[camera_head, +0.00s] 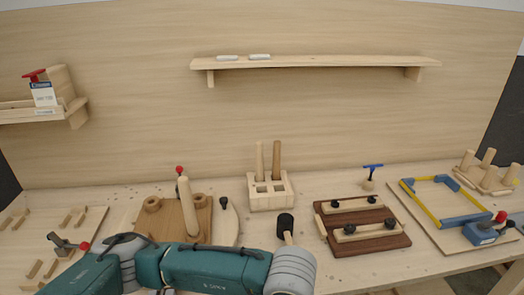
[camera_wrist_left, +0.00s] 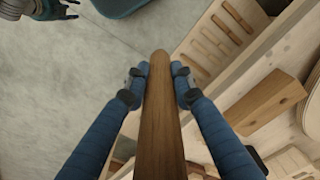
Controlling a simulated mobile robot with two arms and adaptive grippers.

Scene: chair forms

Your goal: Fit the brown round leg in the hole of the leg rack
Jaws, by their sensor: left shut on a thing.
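The leg rack (camera_head: 270,201) is a pale block in the middle of the bench in the head view. A pale leg (camera_head: 260,161) and a brown leg (camera_head: 276,160) stand upright in it, behind empty square holes in its front. In the left wrist view my left gripper (camera_wrist_left: 160,85) is shut on a brown round leg (camera_wrist_left: 160,130), with a finger on each side. The leg runs lengthwise through the picture. My left arm crosses the front of the head view, but its gripper does not show there. What seems to be my right gripper (camera_wrist_left: 45,9) is cut off at top left.
A brown board with an upright pale leg (camera_head: 187,210) stands left of the rack. A black-headed mallet (camera_head: 286,226) is just in front of the rack. A dark wooden form (camera_head: 362,230) with clamps lies to the right. A shelf (camera_head: 318,63) is above.

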